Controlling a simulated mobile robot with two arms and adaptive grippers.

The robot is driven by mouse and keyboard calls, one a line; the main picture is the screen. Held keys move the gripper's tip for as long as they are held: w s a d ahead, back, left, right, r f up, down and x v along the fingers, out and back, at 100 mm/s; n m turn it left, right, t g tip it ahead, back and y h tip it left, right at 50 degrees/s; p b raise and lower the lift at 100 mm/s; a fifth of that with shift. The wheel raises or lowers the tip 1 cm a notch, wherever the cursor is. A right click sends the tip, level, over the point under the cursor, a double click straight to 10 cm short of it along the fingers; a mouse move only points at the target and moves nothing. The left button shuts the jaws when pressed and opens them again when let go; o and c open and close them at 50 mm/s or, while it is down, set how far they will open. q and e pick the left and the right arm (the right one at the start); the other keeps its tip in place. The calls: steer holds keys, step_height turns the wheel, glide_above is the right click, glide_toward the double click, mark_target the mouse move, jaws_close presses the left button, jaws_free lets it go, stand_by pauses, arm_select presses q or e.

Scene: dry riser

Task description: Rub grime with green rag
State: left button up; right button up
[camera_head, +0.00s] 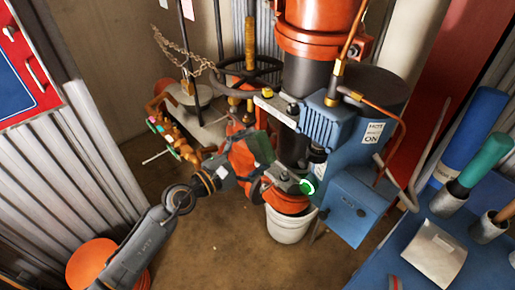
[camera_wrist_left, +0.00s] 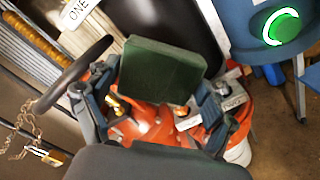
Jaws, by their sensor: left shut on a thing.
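The green rag (camera_wrist_left: 158,70) shows in the left wrist view as a dark green, flat, squarish pad between my left gripper's two fingers. My left gripper (camera_wrist_left: 155,110) is shut on it. In the head view, the green rag (camera_head: 261,148) and my left gripper (camera_head: 248,160) are in front of the orange pipework below the dark column. Whether the rag touches the orange surface behind it, I cannot tell. I cannot make out the grime in either view. My right gripper is not in view.
A blue box with a lit green button (camera_head: 307,187) stands close to the right of my left gripper. A white bucket (camera_head: 288,226) is below it. A dark handwheel (camera_head: 247,76) and chain (camera_head: 180,58) are behind. The brown floor (camera_head: 215,255) in front is mostly clear.

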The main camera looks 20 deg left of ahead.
arm_select(q)
steer(key=shift+v, duration=0.95)
steer(key=shift+s+a+b, duration=0.3)
steer(key=shift+s+b, duration=0.05)
steer(key=shift+s, duration=0.05)
steer(key=shift+s, duration=0.1)
